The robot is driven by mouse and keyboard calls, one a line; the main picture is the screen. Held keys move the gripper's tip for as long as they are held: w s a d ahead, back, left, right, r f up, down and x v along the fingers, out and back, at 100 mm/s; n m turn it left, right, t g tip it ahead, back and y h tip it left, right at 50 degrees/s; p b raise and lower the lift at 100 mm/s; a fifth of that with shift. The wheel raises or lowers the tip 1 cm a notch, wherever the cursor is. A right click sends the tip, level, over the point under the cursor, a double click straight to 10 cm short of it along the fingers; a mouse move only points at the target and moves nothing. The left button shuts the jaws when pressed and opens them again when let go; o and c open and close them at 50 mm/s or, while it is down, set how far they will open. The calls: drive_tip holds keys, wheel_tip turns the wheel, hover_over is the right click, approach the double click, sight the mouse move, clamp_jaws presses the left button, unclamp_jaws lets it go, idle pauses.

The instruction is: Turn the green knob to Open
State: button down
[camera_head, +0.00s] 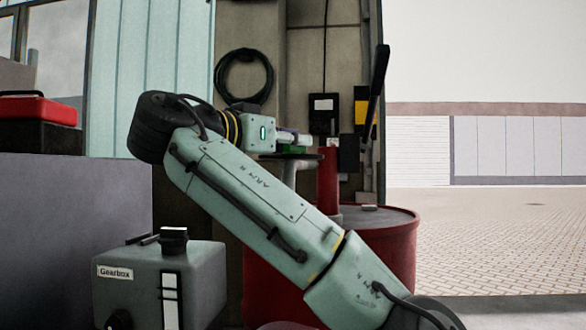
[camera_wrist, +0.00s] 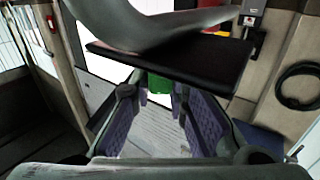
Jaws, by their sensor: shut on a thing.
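The green knob (camera_wrist: 158,84) shows as a small green patch between the fingertips in the wrist view. In the head view it is a small green piece (camera_head: 291,150) just below my gripper's end, partly hidden by the gripper. My gripper (camera_wrist: 160,92) has purple-padded fingers, and their tips close on the knob. In the head view my gripper (camera_head: 294,137) reaches to the right, roughly level. A dark flat plate and a grey curved part cover the upper wrist view. The knob's markings and its angle cannot be read.
A red drum (camera_head: 388,250) stands below and right of the gripper, with a red upright cylinder (camera_head: 328,178) above it. A grey box labelled Gearbox (camera_head: 140,292) is at the lower left. A coiled black hose (camera_head: 223,76) hangs behind. Paved ground at the right is open.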

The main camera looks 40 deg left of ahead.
drive_tip(key=shift+a+f+h+b, duration=0.1)
drive_tip(key=shift+f+h+b, duration=0.15)
drive_tip(key=shift+b, duration=0.2)
drive_tip(key=shift+r+m+h, duration=0.25)
drive_tip(key=shift+m+h, duration=0.15)
drive_tip(key=shift+h, duration=0.15)
drive_tip(key=c, duration=1.6)
unclamp_jaws()
drive_tip(key=shift+o, duration=0.2)
drive_tip(key=shift+r, duration=0.1)
